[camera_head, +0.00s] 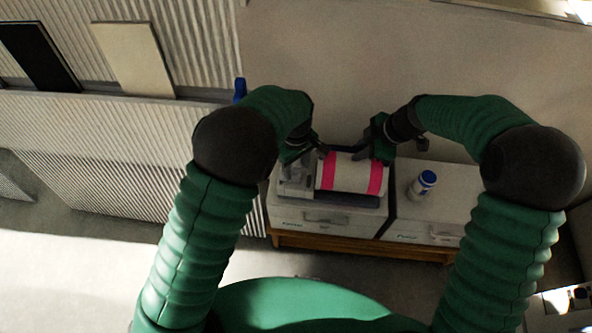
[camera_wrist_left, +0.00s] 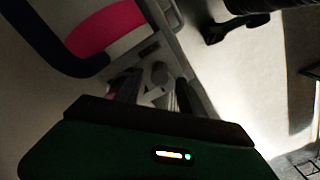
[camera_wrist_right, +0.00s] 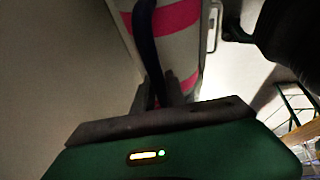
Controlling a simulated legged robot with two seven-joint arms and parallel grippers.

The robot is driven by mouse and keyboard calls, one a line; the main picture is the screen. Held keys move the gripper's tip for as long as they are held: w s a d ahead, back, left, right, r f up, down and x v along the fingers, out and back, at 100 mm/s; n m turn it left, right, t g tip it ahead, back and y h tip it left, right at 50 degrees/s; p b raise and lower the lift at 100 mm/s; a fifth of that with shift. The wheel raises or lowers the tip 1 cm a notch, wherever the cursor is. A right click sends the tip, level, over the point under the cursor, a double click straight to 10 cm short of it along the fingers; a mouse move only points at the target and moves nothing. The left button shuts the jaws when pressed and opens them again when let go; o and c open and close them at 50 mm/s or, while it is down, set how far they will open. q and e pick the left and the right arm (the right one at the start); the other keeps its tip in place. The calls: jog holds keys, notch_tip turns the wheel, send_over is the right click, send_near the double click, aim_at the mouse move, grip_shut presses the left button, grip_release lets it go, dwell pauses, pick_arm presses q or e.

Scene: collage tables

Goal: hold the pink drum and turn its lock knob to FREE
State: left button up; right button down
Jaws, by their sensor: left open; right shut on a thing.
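The drum (camera_head: 347,173), white with pink bands, lies on its side in a dark cradle on a drawer cabinet. It also shows in the right wrist view (camera_wrist_right: 182,50). A grey bracket (camera_head: 293,180) stands at its left end. My left gripper (camera_head: 318,152) is open above this end; in the left wrist view its fingers (camera_wrist_left: 152,92) are around or just above a small grey knob (camera_wrist_left: 160,73). The knob's marking cannot be read. My right gripper (camera_head: 367,156) is at the drum's far right side, shut on a dark bar (camera_wrist_right: 147,45) that runs along the drum.
A white bottle with a blue lid (camera_head: 424,183) stands on the cabinet top right of the drum. Drawers with handles (camera_head: 325,216) face the front. A wall rises close behind. A black panel (camera_head: 40,55) and a cream panel (camera_head: 134,58) lean at the left.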

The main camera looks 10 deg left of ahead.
aim_at(296, 171)
jog(key=c, duration=1.3)
grip_release()
pick_arm(q)
notch_tip(296, 171, up, 9)
